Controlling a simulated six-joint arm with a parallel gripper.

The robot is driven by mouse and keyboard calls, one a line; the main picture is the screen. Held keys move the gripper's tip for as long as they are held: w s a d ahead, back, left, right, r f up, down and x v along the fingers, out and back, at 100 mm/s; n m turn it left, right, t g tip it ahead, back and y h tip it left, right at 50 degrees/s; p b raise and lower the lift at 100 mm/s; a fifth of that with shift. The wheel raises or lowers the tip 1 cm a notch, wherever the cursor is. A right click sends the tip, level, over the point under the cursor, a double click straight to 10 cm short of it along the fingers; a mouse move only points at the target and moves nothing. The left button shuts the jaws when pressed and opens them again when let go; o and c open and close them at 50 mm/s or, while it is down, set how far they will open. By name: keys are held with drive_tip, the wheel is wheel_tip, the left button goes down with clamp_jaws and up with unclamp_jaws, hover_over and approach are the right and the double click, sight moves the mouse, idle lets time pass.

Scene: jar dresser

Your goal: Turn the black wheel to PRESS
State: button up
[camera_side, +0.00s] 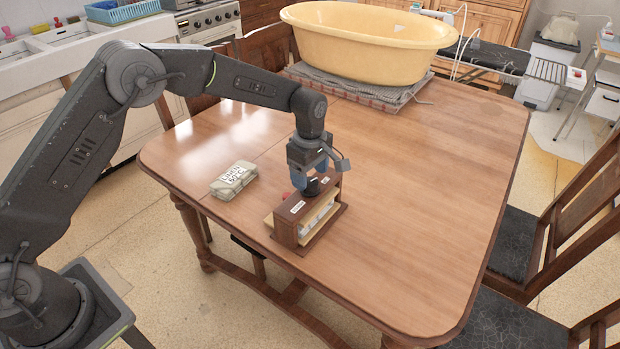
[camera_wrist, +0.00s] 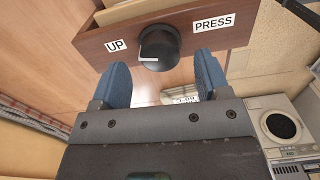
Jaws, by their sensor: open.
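The black wheel (camera_wrist: 160,47) sits on the brown wooden face of a small press (camera_wrist: 88,45). A white UP label (camera_wrist: 117,44) is left of the wheel and a white PRESS label (camera_wrist: 214,23) is right of it. The wheel's white mark points left, toward the UP side. My gripper (camera_wrist: 159,62) is open, its blue fingers spread on either side below the wheel, with no contact visible. In the side view my gripper (camera_side: 314,172) is above the far end of the wooden press (camera_side: 287,229), close over the dark wheel (camera_side: 313,187).
The press stands on a wooden table (camera_side: 430,190). A pale labelled bundle (camera_side: 234,180) lies to its left. A yellow tub (camera_side: 370,42) rests on folded cloth (camera_side: 345,88) at the back. The table right of the press is clear. Chairs (camera_side: 585,200) stand at the right.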

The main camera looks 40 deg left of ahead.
drive_tip(key=shift+f, duration=1.05)
drive_tip(key=c, duration=0.9)
